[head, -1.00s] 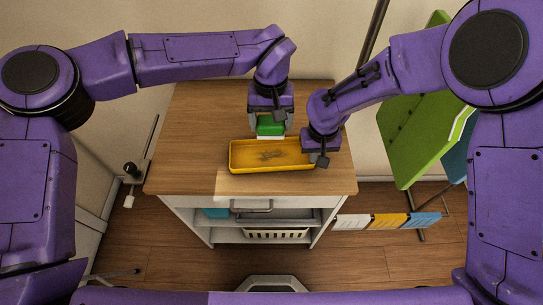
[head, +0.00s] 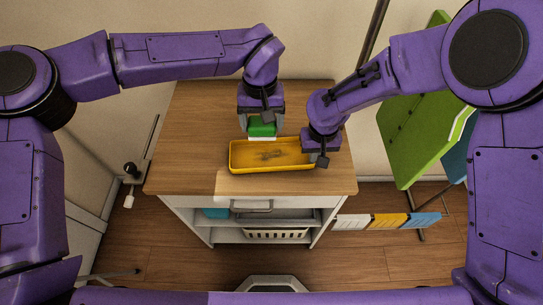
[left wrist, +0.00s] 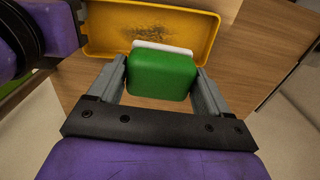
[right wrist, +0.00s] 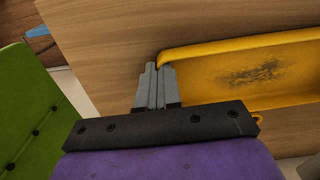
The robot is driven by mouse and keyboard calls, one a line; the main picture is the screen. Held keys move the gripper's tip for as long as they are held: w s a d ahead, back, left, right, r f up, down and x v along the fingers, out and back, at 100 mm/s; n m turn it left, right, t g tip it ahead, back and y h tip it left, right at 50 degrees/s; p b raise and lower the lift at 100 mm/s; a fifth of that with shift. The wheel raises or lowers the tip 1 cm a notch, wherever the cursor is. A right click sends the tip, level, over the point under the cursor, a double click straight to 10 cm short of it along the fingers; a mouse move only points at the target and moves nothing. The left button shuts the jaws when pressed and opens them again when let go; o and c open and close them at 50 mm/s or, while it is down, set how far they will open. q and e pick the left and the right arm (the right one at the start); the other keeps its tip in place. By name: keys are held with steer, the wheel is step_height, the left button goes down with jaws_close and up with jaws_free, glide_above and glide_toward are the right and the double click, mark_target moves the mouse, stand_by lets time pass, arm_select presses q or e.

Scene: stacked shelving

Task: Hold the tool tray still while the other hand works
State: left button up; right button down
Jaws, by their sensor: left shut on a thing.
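The yellow tool tray (head: 236,166) lies on the wooden top of a cart, with a dark stain on its floor (head: 270,155). My left gripper (head: 262,120) is shut on a green block with a white underside (left wrist: 162,75), at the tray's back rim. Whether the block touches the tray is unclear. My right gripper (head: 319,156) is at the tray's right end. In the right wrist view its fingers (right wrist: 158,72) are close together with the tray's end wall between them at a corner.
The cart's wooden top (head: 200,120) is clear around the tray. A green board (head: 415,130) stands at the right. White, yellow and blue cards (head: 388,221) hang beside the cart.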

arm_select(q)
steer(key=shift+w+r, duration=0.1)
steer(key=shift+w, duration=0.45)
steer(key=shift+s+r, duration=0.2)
steer(key=shift+s, duration=1.3)
steer(key=shift+w+r, duration=0.2)
steer(key=shift+w, duration=1.3)
steer(key=shift+s+r, duration=0.2)
steer(key=shift+s, duration=1.35)
steer(key=shift+w+r, duration=0.2)
steer(key=shift+w, duration=1.35)
steer(key=shift+s+r, duration=0.2)
steer(key=shift+s, duration=1.35)
steer(key=shift+w+r, duration=0.2)
steer(key=shift+w, duration=1.35)
steer(key=shift+s+r, duration=0.2)
steer(key=shift+s, duration=1.35)
steer(key=shift+w+r, duration=0.2)
steer(key=shift+w, duration=1.4)
